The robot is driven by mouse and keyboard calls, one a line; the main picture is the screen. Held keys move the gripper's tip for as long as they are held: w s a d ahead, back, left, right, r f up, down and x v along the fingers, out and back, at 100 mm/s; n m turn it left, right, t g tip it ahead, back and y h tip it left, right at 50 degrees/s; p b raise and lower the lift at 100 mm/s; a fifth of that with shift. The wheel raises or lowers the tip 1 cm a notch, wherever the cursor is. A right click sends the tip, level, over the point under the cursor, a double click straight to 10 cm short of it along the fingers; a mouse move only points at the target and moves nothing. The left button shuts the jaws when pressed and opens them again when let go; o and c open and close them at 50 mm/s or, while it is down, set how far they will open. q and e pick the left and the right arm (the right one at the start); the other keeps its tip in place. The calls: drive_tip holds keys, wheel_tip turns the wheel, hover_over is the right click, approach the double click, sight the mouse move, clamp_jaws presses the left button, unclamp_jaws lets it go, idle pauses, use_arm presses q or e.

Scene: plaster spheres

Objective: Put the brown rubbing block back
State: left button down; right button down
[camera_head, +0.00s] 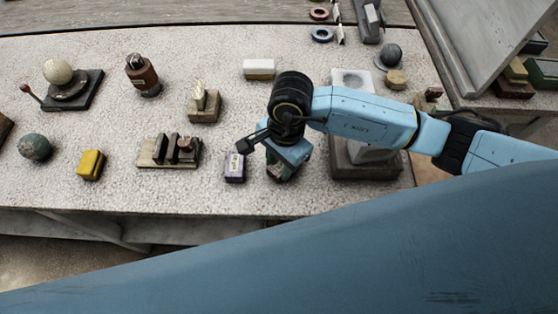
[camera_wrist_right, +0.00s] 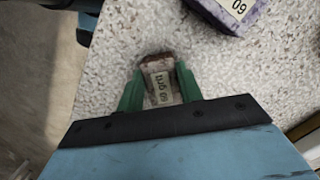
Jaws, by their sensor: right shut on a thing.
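In the right wrist view, a brown rubbing block (camera_wrist_right: 160,78) with a pale printed label sits between the two green fingers of my right gripper (camera_wrist_right: 160,92), which is shut on it. In the head view my right gripper (camera_head: 282,172) is low at the front of the speckled table, just right of a purple block (camera_head: 234,167). The held block is mostly hidden there by the gripper. The purple block also shows in the wrist view (camera_wrist_right: 228,12). I cannot tell whether the held block touches the table. My left gripper is not in view.
A wooden rack (camera_head: 155,158) stands left of the purple block, with a yellow block (camera_head: 90,164) and a green-grey sphere (camera_head: 34,147) farther left. A white block (camera_head: 259,69) lies behind. A grey stand (camera_head: 372,170) is close on the right. The table's front edge is near.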

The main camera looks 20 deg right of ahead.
drive_tip(key=shift+f, duration=0.1)
drive_tip(key=c, duration=0.9)
unclamp_jaws()
drive_tip(key=shift+c, duration=0.2)
wheel_tip(320, 180, up, 12)
drive_tip(key=d, duration=0.1)
drive_tip(key=shift+w+d, duration=0.25)
drive_tip(key=shift+w, duration=0.15)
drive_tip(key=shift+a, duration=0.1)
